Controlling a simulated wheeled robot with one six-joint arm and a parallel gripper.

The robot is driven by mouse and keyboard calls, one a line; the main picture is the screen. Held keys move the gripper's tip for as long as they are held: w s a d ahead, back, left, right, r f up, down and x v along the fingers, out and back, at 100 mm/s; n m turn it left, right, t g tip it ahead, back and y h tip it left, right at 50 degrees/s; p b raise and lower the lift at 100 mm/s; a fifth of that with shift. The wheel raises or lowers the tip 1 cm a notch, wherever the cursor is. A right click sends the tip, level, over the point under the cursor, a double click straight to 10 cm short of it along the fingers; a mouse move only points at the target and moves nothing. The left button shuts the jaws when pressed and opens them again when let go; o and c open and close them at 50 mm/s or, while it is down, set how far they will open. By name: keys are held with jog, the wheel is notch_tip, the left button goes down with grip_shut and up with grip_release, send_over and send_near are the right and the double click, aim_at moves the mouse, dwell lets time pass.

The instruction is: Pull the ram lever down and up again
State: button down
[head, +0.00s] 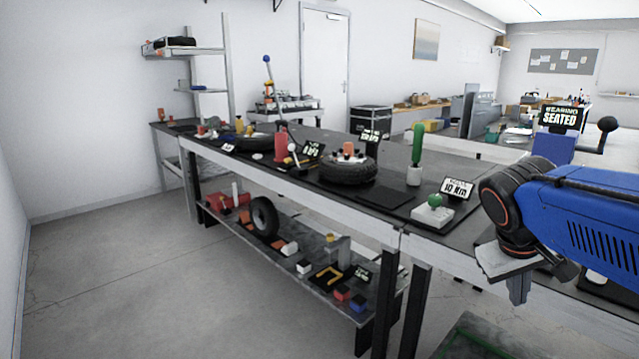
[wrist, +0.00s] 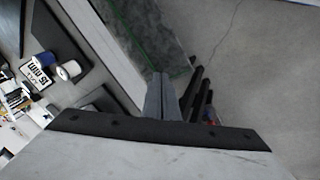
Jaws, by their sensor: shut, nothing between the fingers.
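The ram lever (head: 607,125) shows in the head view at the right as a black ball knob on a dark bar. It sits beside a blue press body (head: 553,147) under a sign reading "BEARING SEATED" (head: 559,118). I cannot make out the lever there.
A long dark bench (head: 377,195) runs from left to right, holding a tyre (head: 347,171), a green-handled tool (head: 417,146), a green knob on a white base (head: 434,207) and a torque sign (head: 457,188). A lower shelf (head: 300,262) carries small parts. The floor at left is clear.

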jog(key=s+a+f+t+y, duration=0.2)
jog(key=s+a+f+y, duration=0.2)
jog(key=s+a+f, duration=0.3)
jog(key=a+f, duration=0.1)
jog(key=a, duration=0.2)
jog(key=shift+s+a+f+y, duration=0.3)
jog(key=shift+s+a, duration=0.05)
